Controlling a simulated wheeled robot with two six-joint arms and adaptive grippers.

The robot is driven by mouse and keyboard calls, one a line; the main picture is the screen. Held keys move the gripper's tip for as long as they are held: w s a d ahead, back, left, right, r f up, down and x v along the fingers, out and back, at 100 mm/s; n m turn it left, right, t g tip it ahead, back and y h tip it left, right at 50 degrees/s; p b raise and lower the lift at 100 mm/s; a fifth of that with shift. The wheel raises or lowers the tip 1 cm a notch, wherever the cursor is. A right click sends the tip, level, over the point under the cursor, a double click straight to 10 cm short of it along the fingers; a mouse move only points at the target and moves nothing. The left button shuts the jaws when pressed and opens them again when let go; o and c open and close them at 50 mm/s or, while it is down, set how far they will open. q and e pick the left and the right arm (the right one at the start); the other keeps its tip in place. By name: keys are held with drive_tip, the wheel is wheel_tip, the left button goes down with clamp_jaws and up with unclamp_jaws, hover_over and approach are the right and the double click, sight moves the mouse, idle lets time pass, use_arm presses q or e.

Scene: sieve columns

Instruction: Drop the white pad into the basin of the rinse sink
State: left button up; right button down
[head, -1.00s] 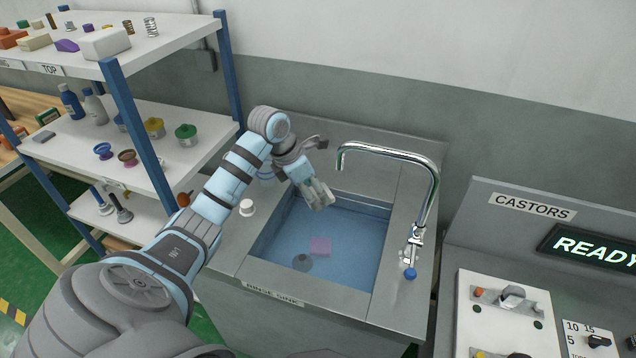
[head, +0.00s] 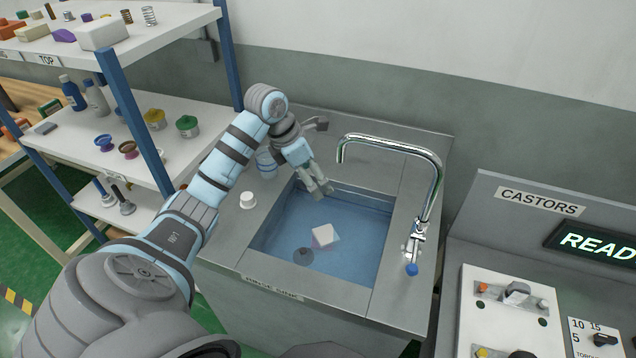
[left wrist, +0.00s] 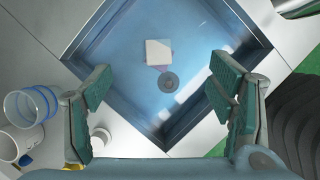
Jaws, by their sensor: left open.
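The white pad (head: 325,235) is inside the basin of the rinse sink (head: 275,245), over a pink-purple piece (head: 317,244) that is mostly hidden by it. I cannot tell whether the pad rests on that piece or is just above it. In the left wrist view, the white pad (left wrist: 158,51) shows between and beyond the fingers, near the dark drain (left wrist: 168,82). My left gripper (head: 322,191) is above the back of the basin, apart from the pad. Its fingers (left wrist: 158,88) are spread and empty. My right gripper is not in view.
A curved faucet (head: 398,148) stands at the sink's right. A white cup (head: 248,200) and a clear blue-rimmed tumbler (head: 265,163) stand on the left counter. A loaded shelf (head: 80,140) is at the left, and a castors panel (head: 505,320) at the right.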

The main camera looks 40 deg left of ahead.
use_arm(q)
drive_tip(key=v, duration=0.8)
drive_tip(key=shift+s+r, duration=0.3)
